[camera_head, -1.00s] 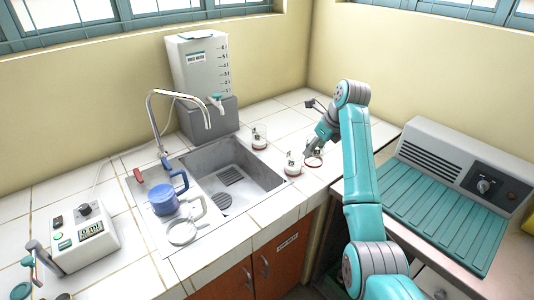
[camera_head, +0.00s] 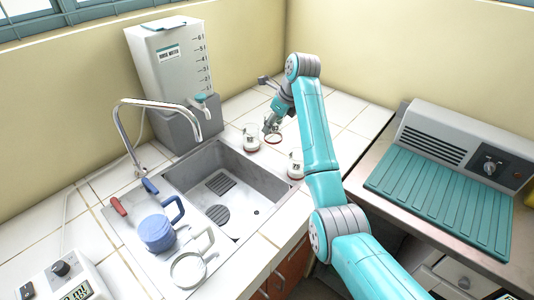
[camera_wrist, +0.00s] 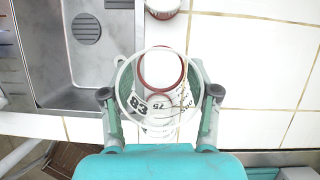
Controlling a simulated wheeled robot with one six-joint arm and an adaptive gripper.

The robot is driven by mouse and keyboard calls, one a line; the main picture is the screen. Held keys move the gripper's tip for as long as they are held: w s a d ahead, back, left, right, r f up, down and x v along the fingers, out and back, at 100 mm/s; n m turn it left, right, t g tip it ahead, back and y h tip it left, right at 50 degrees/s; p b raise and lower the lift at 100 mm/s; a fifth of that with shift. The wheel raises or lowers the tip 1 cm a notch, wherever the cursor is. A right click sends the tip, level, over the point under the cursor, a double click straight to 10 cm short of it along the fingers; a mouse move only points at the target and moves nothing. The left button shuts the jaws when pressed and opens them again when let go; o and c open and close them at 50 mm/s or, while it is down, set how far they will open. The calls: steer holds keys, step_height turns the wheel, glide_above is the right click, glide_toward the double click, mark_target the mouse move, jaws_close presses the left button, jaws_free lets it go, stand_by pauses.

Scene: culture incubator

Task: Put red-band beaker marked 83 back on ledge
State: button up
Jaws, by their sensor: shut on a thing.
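My gripper (camera_head: 272,129) is shut on a clear glass beaker with a red band (camera_head: 274,138), over the white tiled counter behind the sink's right end. In the wrist view the held beaker (camera_wrist: 139,103) sits between the two fingers, and I look down into its round mouth. No separate ledge can be made out.
Two other red-banded beakers stand on the counter: one left of the held beaker (camera_head: 251,138), one nearer to the front (camera_head: 295,164). The sink (camera_head: 265,184) lies left, with a blue jug (camera_head: 157,232) beside it. Bare tiles (camera_head: 345,112) lie right.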

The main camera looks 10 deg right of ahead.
mark_target(281, 132)
step_height(281, 132, down, 10)
steer(key=shift+r, duration=0.2)
stand_by(0.4)
steer(key=o, duration=1.5)
steer(key=shift+f, duration=0.15)
steer(key=shift+o, duration=0.2)
steer(key=v, duration=1.1)
steer(key=shift+r, duration=0.2)
steer(key=shift+s+d+r, duration=0.1)
steer(key=shift+r, duration=0.35)
